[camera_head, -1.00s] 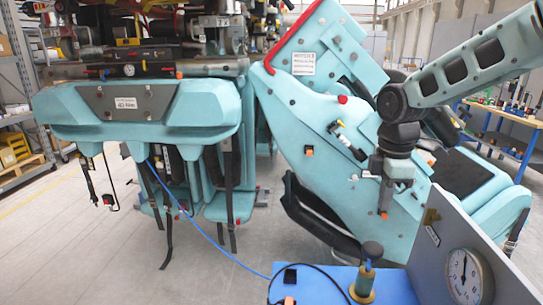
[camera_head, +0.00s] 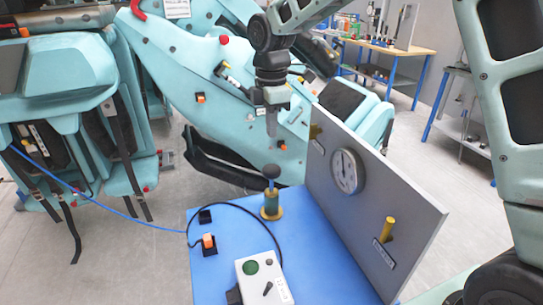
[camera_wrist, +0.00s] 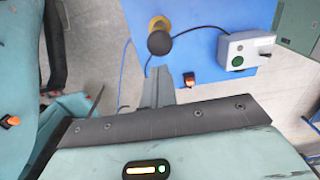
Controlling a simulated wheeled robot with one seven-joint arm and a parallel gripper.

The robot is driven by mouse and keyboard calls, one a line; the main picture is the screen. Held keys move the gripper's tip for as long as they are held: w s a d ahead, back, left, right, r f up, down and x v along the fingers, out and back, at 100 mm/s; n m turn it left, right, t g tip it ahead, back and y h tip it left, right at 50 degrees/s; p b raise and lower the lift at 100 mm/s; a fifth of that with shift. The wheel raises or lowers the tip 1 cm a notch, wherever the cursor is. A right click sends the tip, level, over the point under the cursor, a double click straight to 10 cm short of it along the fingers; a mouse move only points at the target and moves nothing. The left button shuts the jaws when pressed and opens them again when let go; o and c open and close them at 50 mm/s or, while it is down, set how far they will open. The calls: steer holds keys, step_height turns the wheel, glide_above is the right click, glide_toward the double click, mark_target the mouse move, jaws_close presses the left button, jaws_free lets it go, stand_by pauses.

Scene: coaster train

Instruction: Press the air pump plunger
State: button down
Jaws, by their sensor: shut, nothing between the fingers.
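The air pump stands on a blue bench top. Its dark round plunger knob (camera_head: 271,171) sits on a short rod above a brass-coloured pump body (camera_head: 271,207). My gripper (camera_head: 271,132) points straight down above the knob, with a visible gap in the head view. Its fingers are shut and hold nothing. In the wrist view the dark knob (camera_wrist: 160,42) and part of the yellow pump base (camera_wrist: 158,22) show beyond the shut fingertips (camera_wrist: 160,76). The knob is raised, and the fingers appear apart from it.
A grey panel with a round gauge (camera_head: 346,171) and a yellow handle (camera_head: 388,229) stands upright right of the pump. A white control box (camera_head: 263,277) and an orange switch (camera_head: 208,241) sit on the blue bench (camera_head: 318,262). Teal coaster seats stand behind.

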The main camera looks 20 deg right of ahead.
mark_target(272, 168)
step_height(272, 168, down, 9)
steer(key=shift+f+p, duration=0.2)
steer(key=shift+p, duration=0.95)
steer(key=shift+f, duration=0.1)
step_height(272, 168, down, 5)
steer(key=b, duration=0.2)
steer(key=shift+f+b, duration=0.15)
steer(key=shift+b, duration=0.25)
steer(key=shift+s+f, duration=0.1)
steer(key=shift+f, duration=0.1)
step_height(272, 168, up, 5)
steer(key=p, duration=0.3)
steer(key=shift+r+p, duration=0.15)
steer(key=shift+p, duration=0.25)
step_height(272, 168, up, 9)
steer(key=b, duration=0.3)
steer(key=shift+r, duration=0.2)
